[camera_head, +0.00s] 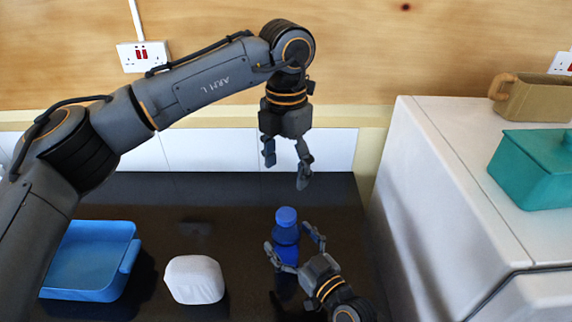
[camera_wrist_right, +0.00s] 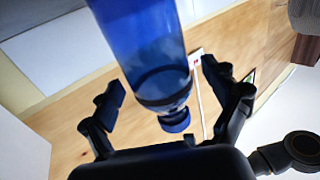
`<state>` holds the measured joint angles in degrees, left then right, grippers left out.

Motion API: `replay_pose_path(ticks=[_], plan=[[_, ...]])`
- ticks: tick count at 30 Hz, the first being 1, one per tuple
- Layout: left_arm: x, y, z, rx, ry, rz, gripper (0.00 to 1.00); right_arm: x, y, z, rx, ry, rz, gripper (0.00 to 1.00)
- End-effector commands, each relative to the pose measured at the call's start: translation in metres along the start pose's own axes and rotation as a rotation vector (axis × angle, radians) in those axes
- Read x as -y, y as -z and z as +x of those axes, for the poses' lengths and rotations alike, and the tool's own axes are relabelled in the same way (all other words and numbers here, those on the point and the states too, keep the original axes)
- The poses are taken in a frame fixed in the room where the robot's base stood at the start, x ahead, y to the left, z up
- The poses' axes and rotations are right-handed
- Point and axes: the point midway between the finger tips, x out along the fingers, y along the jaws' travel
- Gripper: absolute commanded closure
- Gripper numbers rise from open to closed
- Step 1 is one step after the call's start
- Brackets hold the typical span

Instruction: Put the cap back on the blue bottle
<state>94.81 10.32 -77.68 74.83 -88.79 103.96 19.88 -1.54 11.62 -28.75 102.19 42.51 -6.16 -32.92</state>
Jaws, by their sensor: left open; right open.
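The blue bottle (camera_head: 286,235) stands upright on the dark counter. A blue cap (camera_head: 286,216) sits on its top; whether it is fully screwed down cannot be told. In the right wrist view the bottle (camera_wrist_right: 145,45) appears inverted, with the cap (camera_wrist_right: 175,121) at its lower end. My right gripper (camera_head: 288,239) is open with its fingers on either side of the bottle; contact is not clear. My left gripper (camera_head: 287,170) is open and empty, pointing down above and behind the bottle, apart from the cap.
A white rounded block (camera_head: 194,280) and a blue tray (camera_head: 80,262) lie on the counter to the left.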

Motion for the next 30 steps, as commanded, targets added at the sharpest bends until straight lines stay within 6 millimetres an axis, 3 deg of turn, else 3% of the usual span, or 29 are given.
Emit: replay_pose_path(ticks=[9,15,30], plan=[[0.0,0.0,0.0,0.0,0.0,0.0,0.3,0.0,-0.001,-0.068,0.003,0.001,-0.001,0.12],[0.0,0.0,0.0,0.0,0.0,0.0,0.3,0.0,-0.001,-0.097,0.002,0.0,-0.001,0.12],[0.0,0.0,0.0,0.0,0.0,0.0,0.3,0.0,0.001,-0.106,-0.001,0.0,0.0,0.12]])
